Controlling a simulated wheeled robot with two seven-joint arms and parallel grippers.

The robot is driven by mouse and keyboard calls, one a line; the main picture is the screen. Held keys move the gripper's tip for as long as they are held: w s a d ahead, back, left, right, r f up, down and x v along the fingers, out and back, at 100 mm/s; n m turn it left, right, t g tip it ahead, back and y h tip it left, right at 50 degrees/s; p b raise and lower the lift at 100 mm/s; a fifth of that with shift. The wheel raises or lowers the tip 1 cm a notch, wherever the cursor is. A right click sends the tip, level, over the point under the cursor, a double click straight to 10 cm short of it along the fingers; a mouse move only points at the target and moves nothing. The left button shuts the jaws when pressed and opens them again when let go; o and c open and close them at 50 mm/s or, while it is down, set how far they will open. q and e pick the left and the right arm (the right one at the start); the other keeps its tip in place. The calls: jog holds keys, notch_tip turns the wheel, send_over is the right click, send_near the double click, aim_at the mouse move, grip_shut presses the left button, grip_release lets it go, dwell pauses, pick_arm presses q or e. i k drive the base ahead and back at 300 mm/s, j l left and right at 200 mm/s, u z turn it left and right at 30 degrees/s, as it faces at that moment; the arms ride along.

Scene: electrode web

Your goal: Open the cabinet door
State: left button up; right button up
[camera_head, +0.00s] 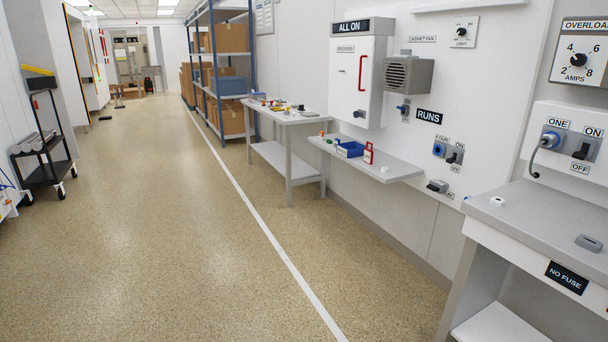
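A white wall cabinet (356,85) hangs on the right wall under a black "ALL ON" sign. Its front door (345,80) looks shut. A red bar handle (362,73) stands upright near the door's right side. A small dark knob or lock (359,114) sits low on the front. The inside of the cabinet is hidden. Neither of my grippers shows in the head view, and no part of my arms is seen near the cabinet.
A workbench (570,235) stands at the near right. A cart (42,150) is at left. The floor (170,220) between is clear.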

aim_at(352, 58)
jog(key=i, duration=3.05)
